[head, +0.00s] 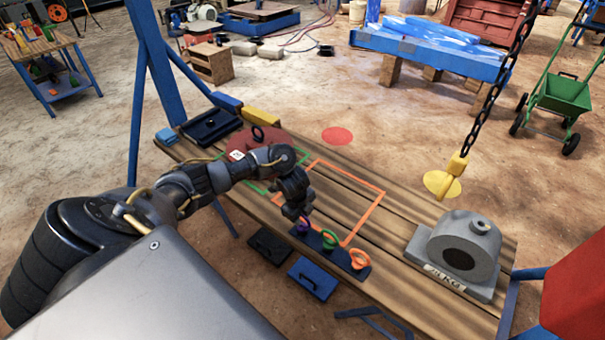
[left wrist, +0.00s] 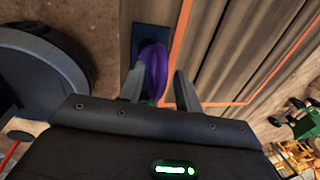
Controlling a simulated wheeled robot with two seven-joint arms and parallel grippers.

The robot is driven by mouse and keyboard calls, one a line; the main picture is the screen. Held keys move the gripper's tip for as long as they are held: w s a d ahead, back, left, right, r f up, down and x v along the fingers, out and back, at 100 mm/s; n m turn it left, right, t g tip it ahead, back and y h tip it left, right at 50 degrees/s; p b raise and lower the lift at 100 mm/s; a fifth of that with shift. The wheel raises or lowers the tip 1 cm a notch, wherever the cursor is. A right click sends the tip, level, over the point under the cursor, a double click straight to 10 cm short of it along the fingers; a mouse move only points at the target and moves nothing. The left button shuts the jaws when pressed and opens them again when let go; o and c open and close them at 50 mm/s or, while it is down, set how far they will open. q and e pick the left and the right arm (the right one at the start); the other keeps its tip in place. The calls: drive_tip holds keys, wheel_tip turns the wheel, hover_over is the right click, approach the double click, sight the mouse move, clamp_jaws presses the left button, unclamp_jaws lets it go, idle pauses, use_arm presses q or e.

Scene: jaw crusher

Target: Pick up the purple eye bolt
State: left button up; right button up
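The purple eye bolt (head: 303,225) stands at the left end of a dark blue holder (head: 318,241) on the wooden bench, partly hidden under my left gripper (head: 296,212). In the left wrist view the purple ring (left wrist: 155,65) lies between the two fingers of my left gripper (left wrist: 161,88). The left finger is close against the ring or touching it; I cannot tell which. A gap shows between the ring and the right finger, so the gripper is open around it. My right gripper is not in view.
A green eye bolt (head: 329,240) and an orange one (head: 358,259) stand in the same holder. A grey housing (head: 462,252) sits at the bench's right end. A chain (head: 497,85) with a yellow hook block (head: 457,165) hangs above. The orange-outlined area (head: 345,195) is clear.

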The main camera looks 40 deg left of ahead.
use_arm(q)
clamp_jaws()
drive_tip(key=shift+r, duration=0.1)
